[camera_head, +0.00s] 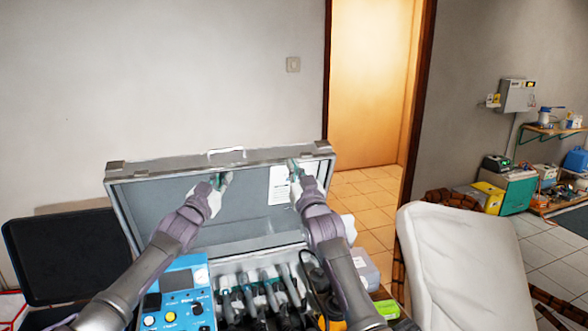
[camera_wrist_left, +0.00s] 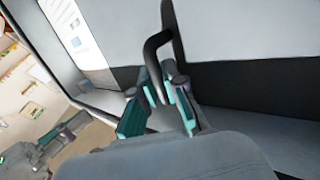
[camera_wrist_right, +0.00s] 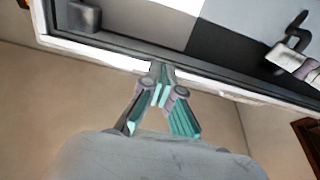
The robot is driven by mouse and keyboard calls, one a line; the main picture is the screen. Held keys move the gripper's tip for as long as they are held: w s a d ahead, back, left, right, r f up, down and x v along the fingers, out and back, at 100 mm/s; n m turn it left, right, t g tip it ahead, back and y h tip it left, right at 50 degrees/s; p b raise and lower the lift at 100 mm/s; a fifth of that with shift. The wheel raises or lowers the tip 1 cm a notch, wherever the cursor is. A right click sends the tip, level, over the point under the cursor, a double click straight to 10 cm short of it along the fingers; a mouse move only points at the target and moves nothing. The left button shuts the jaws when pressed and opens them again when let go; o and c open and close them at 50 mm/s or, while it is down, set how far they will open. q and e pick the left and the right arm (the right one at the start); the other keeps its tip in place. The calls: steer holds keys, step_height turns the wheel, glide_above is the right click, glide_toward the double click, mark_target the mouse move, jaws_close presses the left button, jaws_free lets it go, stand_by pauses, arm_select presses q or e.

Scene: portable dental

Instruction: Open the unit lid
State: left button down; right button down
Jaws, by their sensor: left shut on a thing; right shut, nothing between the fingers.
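The unit is a grey case with its lid (camera_head: 160,205) standing raised at the back, its inner face toward me. My left gripper (camera_head: 222,180) is in front of the inner face, left of a white label (camera_head: 279,186). In the left wrist view, the left gripper (camera_wrist_left: 165,82) is shut on a dark curved bar (camera_wrist_left: 153,50) at the lid. My right gripper (camera_head: 295,168) is at the lid's upper right. In the right wrist view, the right gripper (camera_wrist_right: 162,82) is shut and empty, its tips at the lid's rim (camera_wrist_right: 115,56); contact is unclear.
Under the lid are a blue control panel (camera_head: 176,292) and a row of dental handpieces (camera_head: 262,284). A black panel (camera_head: 65,255) stands left, a white chair (camera_head: 462,265) right. The wall is close behind the lid; a doorway (camera_head: 372,90) is at right.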

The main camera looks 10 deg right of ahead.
arm_select(q)
steer(key=shift+d+f, duration=0.1)
steer(key=shift+d, duration=0.15)
steer(key=shift+f, duration=0.1)
arm_select(e)
steer(key=shift+w+a+r+g, duration=0.1)
steer(key=shift+w+r+g, duration=0.2)
steer(key=shift+w, duration=0.3)
steer(key=shift+w+a+r+g, duration=0.15)
steer(key=shift+w+g, duration=0.25)
steer(key=shift+w, duration=0.2)
arm_select(q)
steer(key=shift+s, duration=0.15)
steer(key=c, duration=1.5)
jaws_free()
arm_select(e)
steer(key=shift+s+a, duration=0.15)
steer(key=shift+a, duration=0.05)
arm_select(q)
steer(key=shift+a, duration=0.15)
